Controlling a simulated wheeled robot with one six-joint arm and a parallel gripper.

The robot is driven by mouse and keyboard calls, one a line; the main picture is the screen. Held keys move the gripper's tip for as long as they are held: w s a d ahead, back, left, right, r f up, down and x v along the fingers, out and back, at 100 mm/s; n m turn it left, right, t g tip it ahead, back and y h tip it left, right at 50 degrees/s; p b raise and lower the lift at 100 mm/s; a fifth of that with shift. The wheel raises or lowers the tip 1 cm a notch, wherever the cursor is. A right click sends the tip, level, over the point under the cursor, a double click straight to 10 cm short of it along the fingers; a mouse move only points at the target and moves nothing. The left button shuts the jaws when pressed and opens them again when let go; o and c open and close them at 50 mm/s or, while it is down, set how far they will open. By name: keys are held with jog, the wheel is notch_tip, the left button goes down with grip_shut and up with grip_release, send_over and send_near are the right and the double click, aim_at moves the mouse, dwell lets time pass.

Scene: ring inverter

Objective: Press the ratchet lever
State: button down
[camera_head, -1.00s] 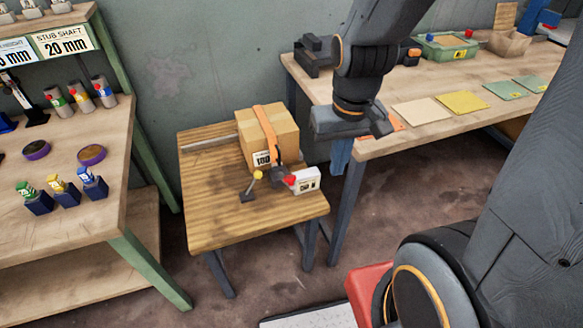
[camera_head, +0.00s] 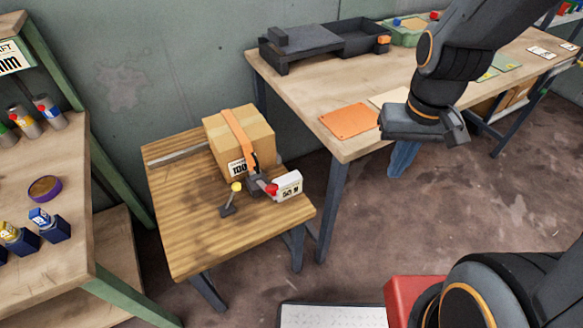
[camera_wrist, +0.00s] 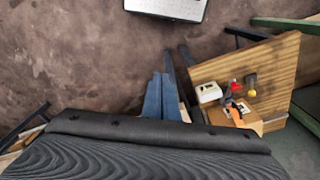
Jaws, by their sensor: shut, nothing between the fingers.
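On a low wooden table (camera_head: 185,225), a cardboard box (camera_head: 262,128) is bound by an orange strap (camera_head: 237,138). A dark ratchet (camera_head: 257,184) sits at the strap's front end, with a red knob (camera_head: 271,190) beside it. A short lever with a yellow knob (camera_head: 236,187) stands to its left. I cannot tell for sure which is the ratchet lever. My gripper (camera_head: 399,174) is shut and empty, its blue fingers pointing down, well right of the box and apart from it. The wrist view shows the fingers (camera_wrist: 160,76) together, with the red knob (camera_wrist: 236,86) and yellow knob (camera_wrist: 251,93) to their right.
A white labelled block (camera_head: 287,186) sits right of the red knob. A workbench (camera_head: 300,93) with an orange mat (camera_head: 350,119) and a dark tray (camera_head: 347,40) stands behind and right. A green-legged shelf bench (camera_head: 60,220) stands left. Bare floor (camera_head: 345,225) lies in front.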

jog(key=n+b, duration=0.2)
jog(key=n, duration=0.4)
send_over(272, 186)
jog(key=w+a, duration=0.1)
jog(key=w, duration=0.1)
notch_tip(272, 186, down, 3)
jog(key=shift+s+r, duration=0.15)
jog(key=shift+s, duration=0.1)
jog(key=shift+s+d+f+p, duration=0.2)
jog(key=shift+f+p, duration=0.25)
jog(key=shift+f, duration=1.8)
jog(key=shift+s+d+f+p, duration=0.15)
jog(key=shift+f+p, duration=0.35)
jog(key=shift+f, duration=1.75)
jog(key=shift+s+d+f+p, duration=0.1)
jog(key=shift+s+f+p, duration=0.25)
jog(key=shift+f, duration=1.9)
jog(key=shift+f, duration=0.1)
